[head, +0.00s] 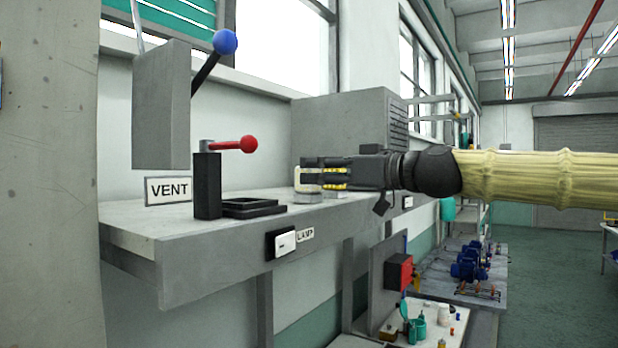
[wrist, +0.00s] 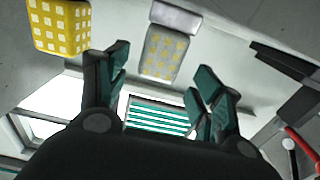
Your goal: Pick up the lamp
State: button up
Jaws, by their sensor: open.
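A pale object with yellow squares (wrist: 160,57) and a whitish base (wrist: 176,18), which looks like the lamp, lies in front of my open jaws in the wrist view. A yellow object with white squares (wrist: 60,27) stands to one side.
The shelf (head: 220,253) carries a black post with a red-knobbed lever (head: 235,144) and a black tray (head: 252,207) left of my gripper. A grey cabinet (head: 345,130) stands behind. A switch (head: 282,243) labelled LAMP is on the front edge.

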aim_at(318, 170)
jog(key=x, duration=0.1)
jog(key=p+x, duration=0.1)
jog(key=shift+w+a, duration=0.15)
jog(key=shift+w, duration=0.35)
jog(key=shift+w+a, duration=0.15)
jog(key=shift+a, duration=0.3)
jog(key=shift+c, duration=0.5)
jog(key=c, duration=1)
jog(key=shift+c, duration=0.2)
